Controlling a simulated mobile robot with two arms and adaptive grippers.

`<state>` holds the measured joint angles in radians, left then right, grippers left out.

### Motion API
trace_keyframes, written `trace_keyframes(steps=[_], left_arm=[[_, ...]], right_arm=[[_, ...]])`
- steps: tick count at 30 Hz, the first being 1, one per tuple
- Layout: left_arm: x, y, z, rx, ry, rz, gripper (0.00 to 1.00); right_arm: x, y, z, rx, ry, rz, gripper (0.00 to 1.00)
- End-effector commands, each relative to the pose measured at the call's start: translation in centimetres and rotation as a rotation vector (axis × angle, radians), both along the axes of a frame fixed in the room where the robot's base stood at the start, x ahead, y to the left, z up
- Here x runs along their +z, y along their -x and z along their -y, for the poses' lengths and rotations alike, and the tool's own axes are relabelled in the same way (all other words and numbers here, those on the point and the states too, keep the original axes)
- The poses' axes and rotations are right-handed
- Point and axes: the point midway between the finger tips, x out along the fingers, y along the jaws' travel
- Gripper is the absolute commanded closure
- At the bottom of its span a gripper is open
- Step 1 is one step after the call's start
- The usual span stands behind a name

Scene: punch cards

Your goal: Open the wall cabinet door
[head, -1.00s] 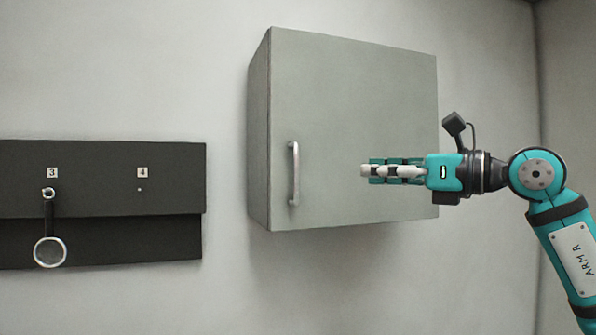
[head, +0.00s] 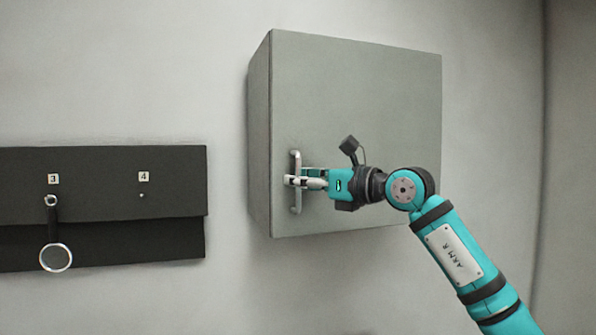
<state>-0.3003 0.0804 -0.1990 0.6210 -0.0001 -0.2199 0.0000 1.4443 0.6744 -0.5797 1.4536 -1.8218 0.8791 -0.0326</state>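The grey wall cabinet (head: 355,110) hangs on the wall with its door closed. Its vertical metal bar handle (head: 296,205) is near the left edge of the door. My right gripper (head: 291,181) is at the middle of the handle, reaching in from the right. Its fingertips overlap the handle and hide part of it. From this angle I cannot tell whether the fingers are closed on the bar or still apart around it. My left gripper is not in view.
A dark board (head: 105,185) with labels 3 and 4 is on the wall at the left. A round ring-like item (head: 56,257) hangs from the hook under label 3. The wall between board and cabinet is clear.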

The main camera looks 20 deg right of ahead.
Motion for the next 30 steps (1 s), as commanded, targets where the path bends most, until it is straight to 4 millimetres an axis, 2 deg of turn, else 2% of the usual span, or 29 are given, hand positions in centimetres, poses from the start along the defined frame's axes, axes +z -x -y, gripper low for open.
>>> trace_keyframes(steps=[11, 16, 30], left_arm=[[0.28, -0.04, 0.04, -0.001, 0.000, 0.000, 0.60], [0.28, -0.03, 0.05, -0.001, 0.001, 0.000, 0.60], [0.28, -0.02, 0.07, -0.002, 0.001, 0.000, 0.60]], right_arm=[[-0.10, -0.57, -0.41, 0.000, 0.001, -0.001, 0.79], [-0.08, -0.55, -0.40, 0.000, 0.000, 0.000, 1.00], [-0.03, -0.53, -0.37, 0.000, 0.000, 0.000, 1.00]])
